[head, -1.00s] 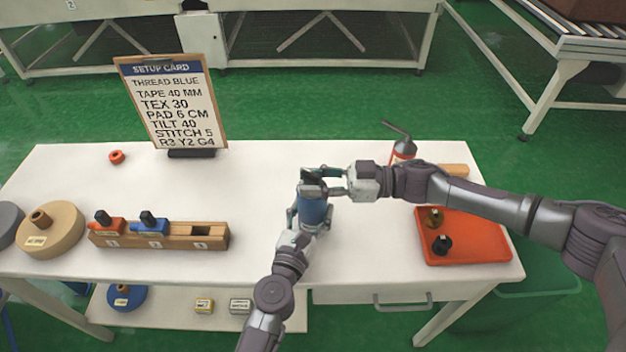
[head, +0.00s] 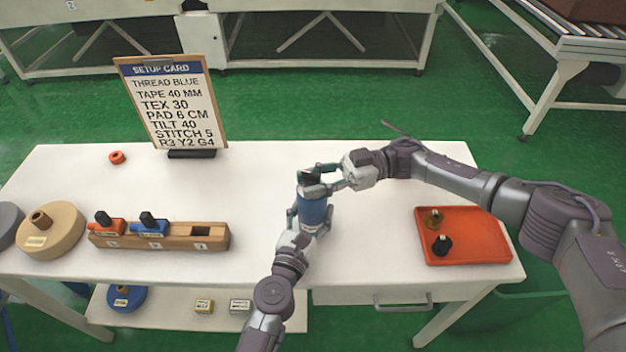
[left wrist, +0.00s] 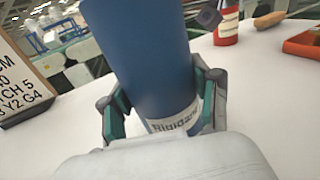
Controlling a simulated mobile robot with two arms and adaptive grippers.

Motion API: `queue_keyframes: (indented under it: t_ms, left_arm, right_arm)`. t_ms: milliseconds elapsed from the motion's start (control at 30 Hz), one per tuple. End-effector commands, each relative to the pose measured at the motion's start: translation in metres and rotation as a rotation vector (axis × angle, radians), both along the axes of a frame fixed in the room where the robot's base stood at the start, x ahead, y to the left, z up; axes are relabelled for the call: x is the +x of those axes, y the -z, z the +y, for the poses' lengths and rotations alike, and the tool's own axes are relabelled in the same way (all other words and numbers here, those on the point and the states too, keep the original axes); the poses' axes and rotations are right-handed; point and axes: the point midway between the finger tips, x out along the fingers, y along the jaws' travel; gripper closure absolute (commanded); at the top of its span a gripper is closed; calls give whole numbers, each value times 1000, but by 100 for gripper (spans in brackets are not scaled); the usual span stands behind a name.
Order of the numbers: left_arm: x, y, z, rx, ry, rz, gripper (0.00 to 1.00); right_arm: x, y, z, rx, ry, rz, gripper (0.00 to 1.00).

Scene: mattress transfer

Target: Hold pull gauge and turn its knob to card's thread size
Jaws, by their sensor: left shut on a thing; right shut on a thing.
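The pull gauge (head: 313,211) is a blue cylinder with a dark knob (head: 309,178) on top, near the middle of the table. My left gripper (head: 306,217) is shut around its blue body, which also shows in the left wrist view (left wrist: 150,65) with a white label low on it. My right gripper (head: 325,178) is shut on the knob from the right; its fingers partly hide the knob. The setup card (head: 175,103) stands upright at the back left and reads TEX 30 among its lines. The knob's scale is too small to read.
An orange tray (head: 480,235) with two small knobs lies at the right. A red ring (head: 117,157) lies at the back left. The table's middle is otherwise clear.

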Motion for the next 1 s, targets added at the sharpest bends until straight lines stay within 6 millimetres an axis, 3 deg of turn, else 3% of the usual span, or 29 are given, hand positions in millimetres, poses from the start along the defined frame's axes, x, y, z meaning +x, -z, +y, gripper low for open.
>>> queue_keyframes:
  t_ms: [100, 133, 267, 667, 1000]
  left_arm:
    - [0, -2, -1, 1, 3, -3, 100]
    - [0, -2, -1, 1, 3, -3, 100]
    - [0, -2, 0, 1, 2, -3, 100]
    - [0, -2, 0, 0, 0, -3, 100]
    - [1, -2, 0, 0, 0, -4, 100]
  right_arm:
    - [3, 0, -2, -2, 9, -4, 100]
    - [3, 0, -2, -2, 9, -4, 63]
    - [2, 0, -1, -1, 8, -3, 41]
    - [3, 0, -6, -1, 5, 0, 40]
    - [25, 1, -68, -3, 9, -1, 40]
